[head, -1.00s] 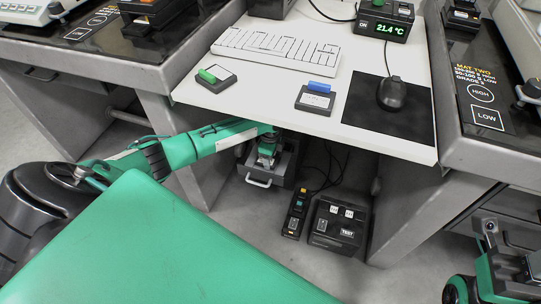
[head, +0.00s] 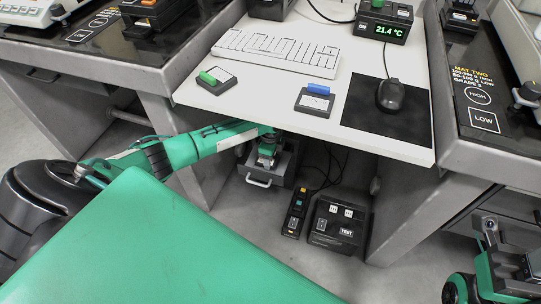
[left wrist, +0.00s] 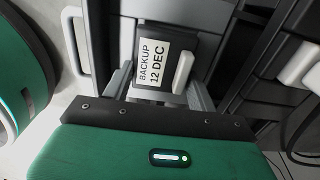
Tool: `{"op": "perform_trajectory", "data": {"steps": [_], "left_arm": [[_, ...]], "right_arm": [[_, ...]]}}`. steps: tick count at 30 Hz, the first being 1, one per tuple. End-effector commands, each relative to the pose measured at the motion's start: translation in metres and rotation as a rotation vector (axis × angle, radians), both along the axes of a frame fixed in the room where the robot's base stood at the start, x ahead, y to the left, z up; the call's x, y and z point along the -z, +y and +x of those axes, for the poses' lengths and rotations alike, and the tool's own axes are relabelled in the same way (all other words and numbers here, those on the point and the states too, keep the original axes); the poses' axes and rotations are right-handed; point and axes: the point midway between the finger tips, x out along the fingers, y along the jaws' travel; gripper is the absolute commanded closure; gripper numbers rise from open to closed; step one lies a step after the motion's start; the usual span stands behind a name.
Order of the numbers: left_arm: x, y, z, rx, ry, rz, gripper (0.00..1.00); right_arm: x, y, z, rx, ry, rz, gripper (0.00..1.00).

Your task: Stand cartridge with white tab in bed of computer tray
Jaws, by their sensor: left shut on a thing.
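The cartridge with the white tab (left wrist: 183,72) shows in the left wrist view, with a dark body and a label reading "BACKUP 12 DEC". My left gripper (head: 266,160) is shut on it, one finger on each side (left wrist: 160,90). The computer tray (head: 280,178) sticks out under the desk, with a pale handle (head: 258,183) at its front. The gripper and cartridge are over the tray, and its handle also shows in the left wrist view (left wrist: 73,45). Whether the cartridge touches the bed cannot be told. My right arm shows at the lower right; its jaw state is unclear.
On the white desk (head: 230,98) lie a green-tabbed cartridge (head: 216,80), a blue-tabbed cartridge (head: 315,100), a keyboard (head: 275,52) and a mouse (head: 391,95). A power strip (head: 296,212) and a black box marked TEST (head: 338,226) stand on the floor right of the tray.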

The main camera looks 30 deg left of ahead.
Motion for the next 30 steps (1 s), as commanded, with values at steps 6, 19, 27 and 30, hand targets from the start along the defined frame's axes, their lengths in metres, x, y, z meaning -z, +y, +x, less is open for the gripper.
{"op": "perform_trajectory", "data": {"steps": [6,19,27,30], "left_arm": [[0.0000,-0.0002,0.0001,0.000,0.000,0.000,0.65],[0.0040,-0.0005,0.0001,0.000,0.000,-0.001,0.65],[0.0081,-0.0005,0.0000,0.000,0.000,-0.001,0.65],[0.0086,-0.0003,0.0001,0.000,0.000,0.000,0.30]], "right_arm": [[0.0001,0.0000,0.0000,0.000,0.000,0.000,0.64],[-0.0009,0.0000,0.0000,0.000,0.000,0.000,0.64],[-0.0017,0.0000,0.0000,0.000,0.000,0.000,0.64],[-0.0016,0.0000,0.0000,0.000,0.000,0.000,0.64]]}}
